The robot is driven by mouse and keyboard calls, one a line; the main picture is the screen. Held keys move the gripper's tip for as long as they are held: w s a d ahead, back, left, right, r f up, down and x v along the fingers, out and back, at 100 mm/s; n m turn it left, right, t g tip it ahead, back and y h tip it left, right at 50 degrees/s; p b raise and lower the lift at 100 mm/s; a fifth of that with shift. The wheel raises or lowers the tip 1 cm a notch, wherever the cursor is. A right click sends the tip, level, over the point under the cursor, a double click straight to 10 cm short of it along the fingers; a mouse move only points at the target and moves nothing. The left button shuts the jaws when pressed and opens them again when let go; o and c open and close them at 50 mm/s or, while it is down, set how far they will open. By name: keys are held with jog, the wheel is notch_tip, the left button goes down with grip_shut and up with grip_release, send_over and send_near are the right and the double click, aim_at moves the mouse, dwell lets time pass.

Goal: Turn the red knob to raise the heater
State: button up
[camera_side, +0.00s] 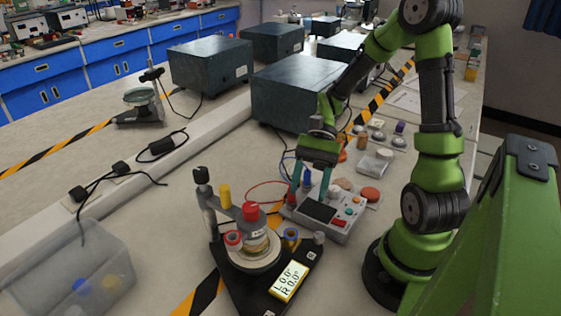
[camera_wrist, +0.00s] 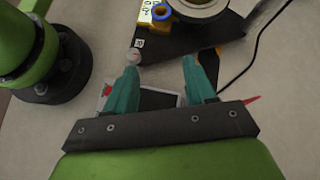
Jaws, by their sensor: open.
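A stand with a black base (camera_side: 232,282) holds a round assembly at front centre in the side view. A red cap (camera_side: 250,210) tops it, and a red ring-shaped knob (camera_side: 233,238) is at its left. A blue ring-shaped knob (camera_side: 291,236) is at its right; it also shows in the wrist view (camera_wrist: 162,12). I cannot tell which part is the heater. A yellow-framed display (camera_side: 289,281) reads about 0.0 on both lines. My gripper (camera_side: 311,184) is open and empty, pointing down above a grey control box (camera_side: 346,232), behind and right of the stand.
Dark metal boxes (camera_side: 296,92) stand behind. A clear bin (camera_side: 70,270) is at front left. A red cable (camera_side: 262,188) runs near the gripper. Bare bench lies left of the stand.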

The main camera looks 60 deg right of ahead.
jog(key=w+r+m+y, duration=0.2)
jog(key=y, duration=0.3)
jog(key=m+y, duration=0.1)
jog(key=y, duration=0.2)
send_near(255, 203)
jog(key=shift+t, duration=0.3)
jog(key=a, duration=0.7)
jog(key=s+a, duration=0.1)
jog(key=a, duration=0.2)
jog(key=shift+a+f, duration=0.3)
jog(key=shift+a, duration=0.1)
jog(key=shift+c, duration=0.3)
jog(key=c, duration=0.9)
